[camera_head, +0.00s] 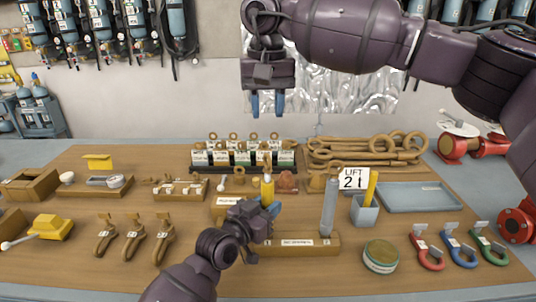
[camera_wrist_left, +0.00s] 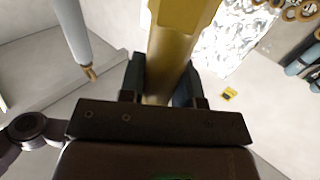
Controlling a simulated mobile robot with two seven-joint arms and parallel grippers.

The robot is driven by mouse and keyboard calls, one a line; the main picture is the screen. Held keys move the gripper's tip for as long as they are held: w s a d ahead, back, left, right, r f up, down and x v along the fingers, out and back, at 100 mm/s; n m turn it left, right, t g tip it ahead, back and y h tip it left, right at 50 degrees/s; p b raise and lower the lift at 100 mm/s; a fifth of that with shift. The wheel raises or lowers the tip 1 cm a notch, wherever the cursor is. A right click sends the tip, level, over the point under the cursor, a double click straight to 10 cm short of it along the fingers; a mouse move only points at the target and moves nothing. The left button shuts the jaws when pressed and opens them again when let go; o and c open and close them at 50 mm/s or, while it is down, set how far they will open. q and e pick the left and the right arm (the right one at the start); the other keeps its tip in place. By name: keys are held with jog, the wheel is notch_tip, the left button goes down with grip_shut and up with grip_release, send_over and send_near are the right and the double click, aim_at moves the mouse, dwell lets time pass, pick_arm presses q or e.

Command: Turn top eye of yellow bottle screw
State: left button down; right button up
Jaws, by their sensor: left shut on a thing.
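The yellow bottle screw (camera_head: 267,188) stands upright at the middle of the bench, with a brass-coloured top eye (camera_head: 267,169) above its body. My left gripper (camera_head: 270,209) is shut on the yellow body, which fills the space between the fingers in the left wrist view (camera_wrist_left: 172,60). Its lower part is hidden by the gripper. The top eye is outside the wrist view. My right gripper (camera_head: 268,104) hangs open and empty, fingers down, well above the bottle screw and in front of the wall.
A grey bottle screw (camera_head: 328,208) stands to the right on a wooden block (camera_head: 300,246). A "LIFT 21" card (camera_head: 353,179), a grey cup (camera_head: 364,213) and a round tin (camera_head: 381,256) lie further right. A rack of small labelled items (camera_head: 243,158) stands behind.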

aim_at(268, 153)
notch_tip(268, 153, down, 12)
jog(key=m, duration=3.2)
jog(key=shift+r+m, duration=0.2)
jog(key=shift+m, duration=0.2)
jog(key=shift+d, duration=0.1)
grip_shut()
